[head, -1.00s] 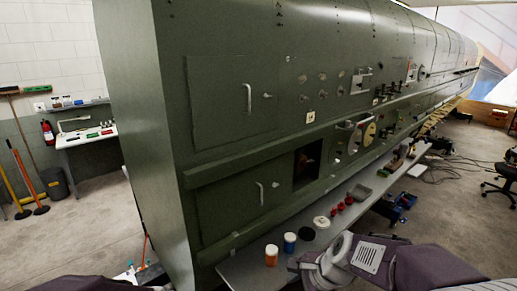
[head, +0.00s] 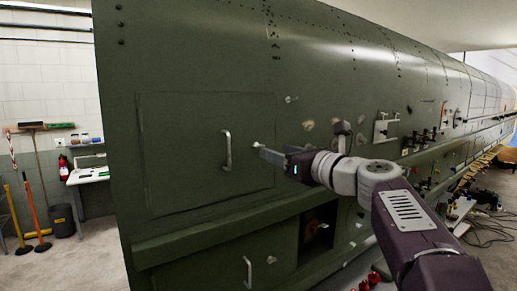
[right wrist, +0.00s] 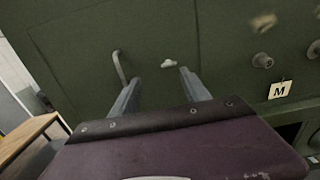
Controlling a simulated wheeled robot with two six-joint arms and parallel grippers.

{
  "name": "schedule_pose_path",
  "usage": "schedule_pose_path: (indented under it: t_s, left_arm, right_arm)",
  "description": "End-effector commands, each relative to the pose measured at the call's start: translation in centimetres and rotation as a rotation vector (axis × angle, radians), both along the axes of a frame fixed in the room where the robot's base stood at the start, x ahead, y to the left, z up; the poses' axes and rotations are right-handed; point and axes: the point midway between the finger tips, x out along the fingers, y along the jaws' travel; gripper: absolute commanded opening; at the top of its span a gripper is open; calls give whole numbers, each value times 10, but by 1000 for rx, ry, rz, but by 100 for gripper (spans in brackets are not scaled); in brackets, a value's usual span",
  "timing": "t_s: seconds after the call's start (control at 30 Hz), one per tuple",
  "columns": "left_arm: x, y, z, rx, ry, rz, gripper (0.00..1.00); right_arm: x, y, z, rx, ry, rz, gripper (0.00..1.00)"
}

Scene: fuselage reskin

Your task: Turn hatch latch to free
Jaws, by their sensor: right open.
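The upper hatch (head: 180,140) is a closed rectangular panel in the green fuselage side. It has a pale bar handle (head: 227,152), which also shows in the right wrist view (right wrist: 120,67). A small light latch (head: 257,145) sits at the hatch's right edge. In the right wrist view the latch (right wrist: 169,64) appears just beyond the fingertips, between them and nearer the right finger. My right gripper (head: 264,153) is open and empty, pointing at the panel close to the latch. It looks apart from the latch, but the exact gap is unclear. My left gripper is out of view.
A lower hatch with its own handle (head: 248,272) and a dark square opening (head: 318,232) lie below. Several knobs and fittings stick out of the fuselage right of the gripper, including a tag marked M (right wrist: 280,90). A wooden table (right wrist: 35,138) shows at left.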

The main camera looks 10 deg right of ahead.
Motion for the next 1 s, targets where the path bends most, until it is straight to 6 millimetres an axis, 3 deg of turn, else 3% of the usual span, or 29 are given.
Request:
schedule_pose_path:
  t_s: [0.2, 0.4, 0.73, 0.77, 0.93, 1.0]
  left_arm:
    - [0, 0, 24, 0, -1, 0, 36]
    - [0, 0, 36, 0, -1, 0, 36]
    - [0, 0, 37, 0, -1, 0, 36]
    - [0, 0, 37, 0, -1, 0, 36]
    - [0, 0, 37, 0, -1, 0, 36]
    - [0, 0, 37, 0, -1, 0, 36]
  right_arm:
    - [43, 17, 3, 2, 7, 4, 55]
    - [73, 27, 2, 1, 5, 1, 55]
    - [80, 29, -1, 0, 4, -1, 55]
    - [80, 29, -1, 0, 4, -1, 52]
    - [80, 29, -1, 0, 4, -1, 4]
    - [80, 28, -1, 0, 4, -2, 0]
